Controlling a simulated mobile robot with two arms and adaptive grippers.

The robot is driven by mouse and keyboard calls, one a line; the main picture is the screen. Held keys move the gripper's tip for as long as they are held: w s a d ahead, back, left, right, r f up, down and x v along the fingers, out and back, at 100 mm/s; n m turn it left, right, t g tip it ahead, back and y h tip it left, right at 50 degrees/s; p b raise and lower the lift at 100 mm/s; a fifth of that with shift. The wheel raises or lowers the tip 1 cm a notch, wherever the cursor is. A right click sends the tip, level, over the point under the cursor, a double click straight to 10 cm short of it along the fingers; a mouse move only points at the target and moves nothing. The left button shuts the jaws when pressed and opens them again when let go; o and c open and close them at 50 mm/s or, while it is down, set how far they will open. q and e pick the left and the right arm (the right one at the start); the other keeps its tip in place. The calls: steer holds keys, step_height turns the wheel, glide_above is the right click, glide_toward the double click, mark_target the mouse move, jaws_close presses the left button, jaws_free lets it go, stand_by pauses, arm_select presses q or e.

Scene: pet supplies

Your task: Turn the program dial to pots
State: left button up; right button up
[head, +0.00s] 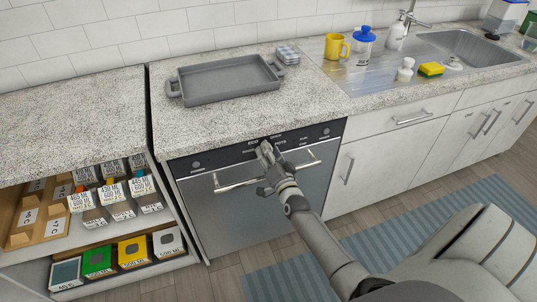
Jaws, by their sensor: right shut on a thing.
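The dishwasher (235,208) is built in under the counter, with a dark control panel (225,157) along its top front edge. My right gripper (266,150) is at the middle of that panel, shut on the program dial. The fingers hide most of the dial, so I cannot tell where it points. Small white labels surround it; one above it seems to read "ECO", and the others are too small to read surely. My left gripper is not in view.
The dishwasher handle (236,185) passes just below my right gripper. A grey tray (228,80) lies on the counter above. An open shelf (30,262) with labelled boxes stands left. Drawers and cabinets (385,160) are to the right, and a striped rug (400,235) covers the floor.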

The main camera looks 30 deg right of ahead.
steer(key=m+b, duration=0.5)
steer(key=m, duration=1.4)
steer(key=shift+f+m, duration=0.15)
steer(key=shift+m, duration=0.15)
stand_by(0.4)
steer(key=o, duration=1)
steer(key=v, duration=1.2)
